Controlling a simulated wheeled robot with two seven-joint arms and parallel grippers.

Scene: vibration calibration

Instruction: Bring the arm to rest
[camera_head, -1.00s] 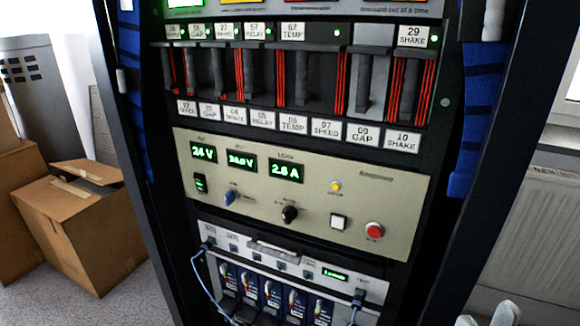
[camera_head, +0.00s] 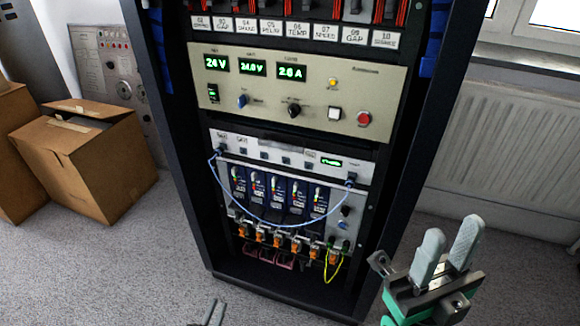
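My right gripper (camera_head: 452,238) is at the lower right in the head view, in front of the rack's right side. Its two pale grey fingers point up with a gap between them, and nothing shows in the gap. My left gripper (camera_head: 214,310) shows only as small dark grey tips at the bottom edge, below the rack. The rest of it is cut off, so I cannot tell its opening.
A black equipment rack (camera_head: 177,150) stands ahead, with a beige power panel (camera_head: 300,80) and a looped blue cable (camera_head: 262,219) lower down. Cardboard boxes (camera_head: 85,165) stand on the left. A white radiator (camera_head: 500,150) is on the right. Grey floor lies in front.

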